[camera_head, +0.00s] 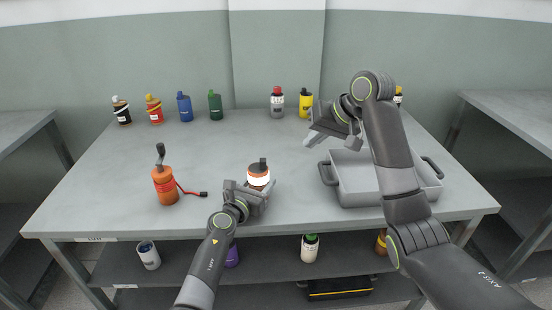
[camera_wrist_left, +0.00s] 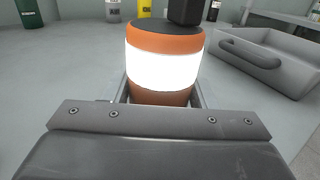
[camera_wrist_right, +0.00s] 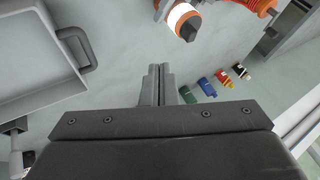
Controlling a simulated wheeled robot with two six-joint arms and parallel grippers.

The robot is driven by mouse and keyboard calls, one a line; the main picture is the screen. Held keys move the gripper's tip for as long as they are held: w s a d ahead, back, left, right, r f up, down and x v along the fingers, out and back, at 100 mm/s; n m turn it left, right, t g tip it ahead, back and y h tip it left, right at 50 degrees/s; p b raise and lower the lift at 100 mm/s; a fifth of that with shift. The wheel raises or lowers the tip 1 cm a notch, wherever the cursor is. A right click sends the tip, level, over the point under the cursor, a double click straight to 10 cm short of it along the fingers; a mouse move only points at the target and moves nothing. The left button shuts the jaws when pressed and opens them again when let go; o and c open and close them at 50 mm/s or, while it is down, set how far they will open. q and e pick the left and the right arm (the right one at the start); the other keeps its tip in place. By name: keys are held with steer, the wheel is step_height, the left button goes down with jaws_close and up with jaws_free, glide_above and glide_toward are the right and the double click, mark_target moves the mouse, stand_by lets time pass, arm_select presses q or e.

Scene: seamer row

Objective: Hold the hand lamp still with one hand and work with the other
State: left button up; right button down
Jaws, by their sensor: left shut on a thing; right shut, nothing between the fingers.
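The hand lamp (camera_head: 258,178) is orange with a glowing white band and a dark top. It stands on the grey table (camera_head: 120,205) near the front middle. My left gripper (camera_head: 256,198) is shut on the lamp, which fills the left wrist view (camera_wrist_left: 163,62) between the fingers. My right gripper (camera_head: 310,135) is shut and empty, raised above the table to the right of the lamp. Its closed fingertips show in the right wrist view (camera_wrist_right: 158,72), with the lamp (camera_wrist_right: 183,18) beyond them.
An orange bottle-like device (camera_head: 165,185) with a red cable stands left of the lamp. A grey tray (camera_head: 372,194) sits at the right, behind my right arm. Several coloured bottles, including a green one (camera_head: 215,105), line the back.

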mark_target(261, 161)
steer(key=w+a+f, duration=0.4)
steer(key=a+f, duration=0.4)
steer(key=shift+a, duration=0.25)
steer(key=shift+w+a, duration=0.1)
stand_by(0.4)
steer(key=a, duration=0.3)
steer(key=shift+w+a, duration=0.1)
